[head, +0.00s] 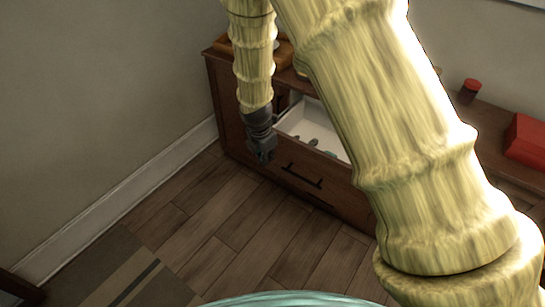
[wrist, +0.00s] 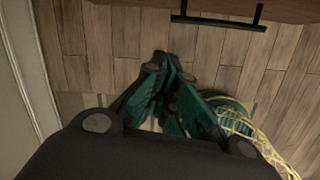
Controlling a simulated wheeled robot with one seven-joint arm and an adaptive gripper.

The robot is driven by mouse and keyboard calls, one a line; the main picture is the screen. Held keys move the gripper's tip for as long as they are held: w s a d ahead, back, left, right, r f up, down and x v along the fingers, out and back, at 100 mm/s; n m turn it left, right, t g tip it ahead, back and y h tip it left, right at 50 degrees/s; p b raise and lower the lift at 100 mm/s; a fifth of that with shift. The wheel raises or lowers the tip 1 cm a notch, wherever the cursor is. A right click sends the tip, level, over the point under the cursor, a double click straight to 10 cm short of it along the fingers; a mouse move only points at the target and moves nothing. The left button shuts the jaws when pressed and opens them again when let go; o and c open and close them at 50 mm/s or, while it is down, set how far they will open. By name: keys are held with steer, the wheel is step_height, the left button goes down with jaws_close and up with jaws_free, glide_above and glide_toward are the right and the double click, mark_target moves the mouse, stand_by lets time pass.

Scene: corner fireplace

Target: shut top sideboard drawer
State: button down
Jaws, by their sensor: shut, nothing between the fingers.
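The brown wooden sideboard (head: 228,110) stands against the wall in the head view. Its top drawer (head: 306,126) is pulled out, showing a pale interior with a few small dark items in it. A dark bar handle (head: 302,177) is on the front below the drawer's rim; it cannot be told for certain which drawer it belongs to. A dark handle on a wooden front also shows at the top of the wrist view (wrist: 218,21). My gripper (head: 262,158) is shut and empty, pointing down by the drawer's left front corner. Its fingers (wrist: 160,62) show over the floor in the wrist view. My arm hides the drawer's right part.
A red box (head: 527,140) and a small red-lidded jar (head: 469,90) stand on the sideboard top. A wooden tray or box (head: 283,52) is at its left end, partly behind my arm. The plank floor (head: 225,225) in front is clear, with a striped rug (head: 130,280) at lower left.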

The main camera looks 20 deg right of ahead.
steer(key=w+r+n, duration=0.3)
steer(key=r, duration=0.1)
steer(key=w+d+f+p, duration=0.1)
steer(key=w+d+f, duration=0.3)
steer(key=f, duration=0.5)
steer(key=shift+d+f+h, duration=0.15)
steer(key=shift+f+h, duration=0.15)
steer(key=shift+f, duration=0.05)
steer(key=shift+w+d, duration=0.1)
